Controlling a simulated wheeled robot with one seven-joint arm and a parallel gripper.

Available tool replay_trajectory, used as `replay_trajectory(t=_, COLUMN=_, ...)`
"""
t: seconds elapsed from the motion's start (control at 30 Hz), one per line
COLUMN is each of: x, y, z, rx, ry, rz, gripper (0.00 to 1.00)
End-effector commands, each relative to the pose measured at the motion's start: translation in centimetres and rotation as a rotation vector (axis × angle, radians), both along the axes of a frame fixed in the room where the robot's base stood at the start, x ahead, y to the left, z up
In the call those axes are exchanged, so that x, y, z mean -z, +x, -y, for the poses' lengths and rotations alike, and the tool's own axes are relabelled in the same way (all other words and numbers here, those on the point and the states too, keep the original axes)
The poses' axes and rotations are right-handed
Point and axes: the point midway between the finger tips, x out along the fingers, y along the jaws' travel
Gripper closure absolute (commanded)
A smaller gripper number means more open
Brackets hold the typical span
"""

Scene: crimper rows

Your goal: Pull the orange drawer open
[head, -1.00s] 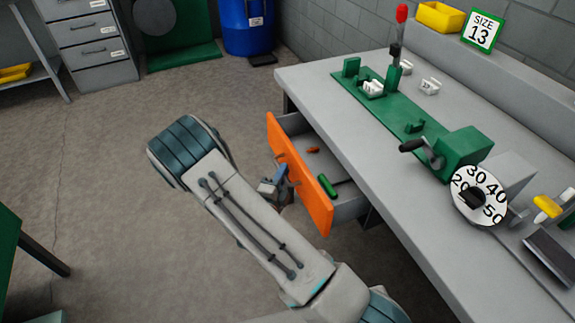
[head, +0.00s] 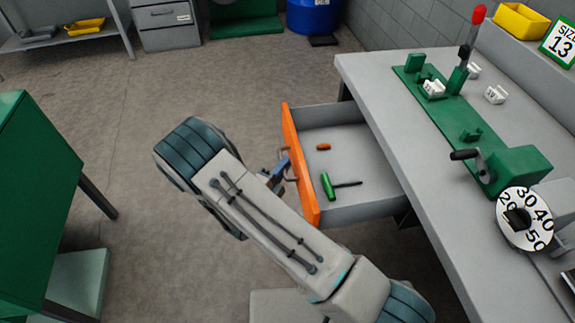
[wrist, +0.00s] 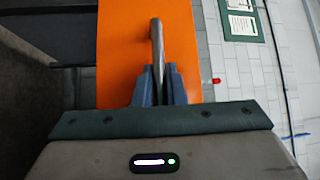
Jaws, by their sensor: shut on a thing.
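The orange drawer (head: 300,170) stands well out from the workbench, its grey inside in view. In the drawer lie a green-handled tool (head: 327,186) with a dark shaft and a small orange-brown piece (head: 323,147). In the wrist view the orange front (wrist: 120,50) fills the middle, with a metal bar handle (wrist: 157,50) standing out from it. My gripper (wrist: 158,85) is shut on the handle, a blue finger on each side. In the head view my gripper (head: 284,168) is partly hidden behind my arm at the drawer front.
The grey workbench (head: 385,110) carries a green fixture with a crank (head: 515,168), a red-tipped lever (head: 478,15), small white blocks and a numbered dial (head: 525,218). A green cabinet (head: 35,190) stands at left. The floor between is clear.

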Motion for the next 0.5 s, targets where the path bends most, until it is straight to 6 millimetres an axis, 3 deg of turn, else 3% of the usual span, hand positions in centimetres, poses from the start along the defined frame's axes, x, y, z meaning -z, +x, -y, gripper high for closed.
replay_trajectory(t=0.17, x=0.10, y=-0.02, z=-0.09, rx=-0.004, ry=0.000, rz=-0.003, gripper=1.00)
replay_trajectory(t=0.2, x=0.10, y=-0.02, z=-0.09, rx=-0.004, ry=0.000, rz=-0.003, gripper=0.86)
replay_trajectory(t=0.27, x=0.09, y=-0.01, z=-0.08, rx=-0.004, ry=0.000, rz=-0.002, gripper=0.70)
replay_trajectory(t=0.3, x=0.08, y=-0.01, z=-0.07, rx=-0.004, ry=0.000, rz=-0.002, gripper=0.68)
replay_trajectory(t=0.5, x=0.05, y=0.00, z=-0.03, rx=-0.002, ry=0.001, rz=-0.001, gripper=0.68)
